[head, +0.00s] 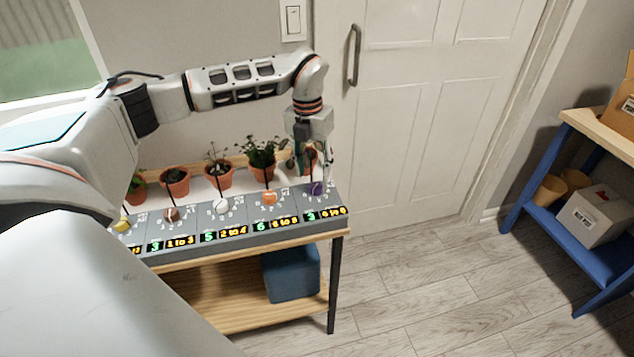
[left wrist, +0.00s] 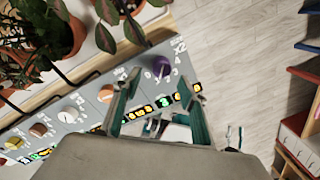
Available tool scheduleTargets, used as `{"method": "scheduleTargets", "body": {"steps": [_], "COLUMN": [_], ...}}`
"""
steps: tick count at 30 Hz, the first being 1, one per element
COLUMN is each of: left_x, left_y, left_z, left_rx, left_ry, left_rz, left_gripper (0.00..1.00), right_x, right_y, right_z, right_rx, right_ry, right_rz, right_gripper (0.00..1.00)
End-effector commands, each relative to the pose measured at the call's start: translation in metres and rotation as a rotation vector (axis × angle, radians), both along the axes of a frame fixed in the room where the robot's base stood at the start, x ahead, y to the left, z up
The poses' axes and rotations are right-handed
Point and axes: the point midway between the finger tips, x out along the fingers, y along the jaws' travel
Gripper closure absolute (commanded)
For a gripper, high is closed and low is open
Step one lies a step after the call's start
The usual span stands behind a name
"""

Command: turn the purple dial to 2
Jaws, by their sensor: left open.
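The purple dial (head: 317,188) is the rightmost knob on the grey panel (head: 262,240), which stands on a wooden table. In the left wrist view the purple dial (left wrist: 161,67) has white numbers printed around it. The display (head: 311,216) in front of it shows a 3 beside small yellow text that I cannot read surely. My left gripper (head: 312,168) hangs just above and behind the dial, pointing down. In the left wrist view its two fingers are apart (left wrist: 158,90), with nothing between them, and the dial lies beyond their tips. My right gripper is not in view.
Orange (head: 269,198), white (head: 221,206), brown (head: 171,214) and yellow (head: 122,224) knobs sit left of the purple one. Several potted plants (head: 219,177) stand behind the panel, close to my gripper. A blue bin (head: 291,274) is below.

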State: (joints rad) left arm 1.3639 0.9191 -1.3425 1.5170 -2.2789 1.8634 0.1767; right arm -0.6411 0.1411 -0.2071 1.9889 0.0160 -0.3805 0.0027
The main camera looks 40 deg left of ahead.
Motion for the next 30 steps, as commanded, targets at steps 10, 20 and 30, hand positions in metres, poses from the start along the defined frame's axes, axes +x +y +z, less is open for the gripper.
{"method": "scheduleTargets", "body": {"steps": [10, 20, 30], "left_x": [0.001, 0.001, 0.001], "left_y": [-0.004, -0.004, -0.004], "left_z": [-0.041, -0.043, -0.043], "left_rx": [-0.002, -0.002, -0.002], "left_ry": [0.000, -0.002, -0.001], "left_rz": [-0.002, -0.002, 0.001], "left_gripper": [0.58, 0.60, 0.96], "right_x": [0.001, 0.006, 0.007], "right_y": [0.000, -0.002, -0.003], "right_z": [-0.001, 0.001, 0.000], "right_rx": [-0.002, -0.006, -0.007], "right_ry": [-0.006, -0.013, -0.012], "right_rz": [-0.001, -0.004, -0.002], "right_gripper": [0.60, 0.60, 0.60]}}
